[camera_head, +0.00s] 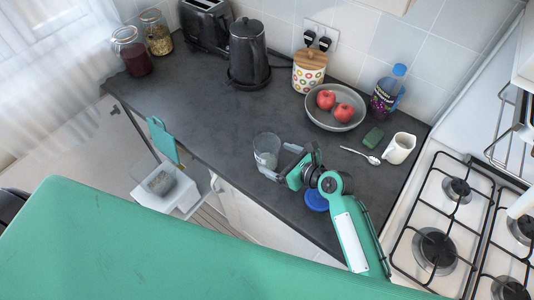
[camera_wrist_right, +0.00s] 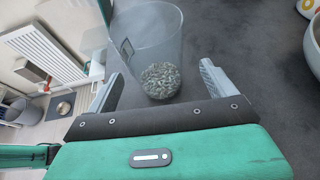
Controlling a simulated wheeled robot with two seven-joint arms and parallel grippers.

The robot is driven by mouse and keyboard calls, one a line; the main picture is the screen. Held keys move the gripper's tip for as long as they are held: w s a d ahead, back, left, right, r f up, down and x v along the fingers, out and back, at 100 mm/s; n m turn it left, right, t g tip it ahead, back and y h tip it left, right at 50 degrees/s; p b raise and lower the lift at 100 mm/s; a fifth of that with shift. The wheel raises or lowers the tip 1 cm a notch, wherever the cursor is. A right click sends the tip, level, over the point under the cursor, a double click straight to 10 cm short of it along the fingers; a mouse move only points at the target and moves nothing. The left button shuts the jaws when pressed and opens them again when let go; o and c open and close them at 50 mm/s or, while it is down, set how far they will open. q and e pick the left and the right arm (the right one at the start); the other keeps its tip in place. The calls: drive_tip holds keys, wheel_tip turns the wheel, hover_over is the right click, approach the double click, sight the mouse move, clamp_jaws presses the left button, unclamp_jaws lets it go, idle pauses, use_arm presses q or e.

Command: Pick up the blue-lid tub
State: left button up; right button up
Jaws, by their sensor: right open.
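A blue round lid (camera_head: 316,200) shows on the counter beside my right forearm. My arm partly covers it, and I cannot tell whether a tub is under it. A clear container (camera_head: 266,150) stands on the counter just left of my right gripper (camera_head: 278,161). In the right wrist view this clear container (camera_wrist_right: 150,35) holds grey-green pellets and shows no blue lid. The right gripper (camera_wrist_right: 158,78) is open, with the container in front of and between its fingers; contact cannot be told. My left gripper is not in view.
A kettle (camera_head: 248,52) stands at the back. The stove (camera_head: 430,215) borders the counter.

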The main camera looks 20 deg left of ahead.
sight(277, 159)
drive_tip(key=p+x, duration=0.1)
drive_tip(key=x, duration=0.2)
drive_tip(key=shift+s+a, duration=0.1)
drive_tip(key=shift+a, duration=0.2)
drive_tip(key=shift+w+a+f, duration=0.2)
drive_tip(key=shift+a+f, duration=0.1)
drive_tip(key=shift+a, duration=0.3)
drive_tip(key=c, duration=1.4)
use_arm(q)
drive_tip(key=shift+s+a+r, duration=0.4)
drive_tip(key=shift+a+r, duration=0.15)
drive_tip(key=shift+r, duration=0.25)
use_arm(e)
drive_tip(key=shift+r, duration=0.1)
drive_tip(key=shift+c, duration=0.8)
use_arm(q)
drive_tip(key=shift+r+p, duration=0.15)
drive_tip(key=shift+p, duration=0.15)
use_arm(e)
drive_tip(key=shift+r, duration=0.15)
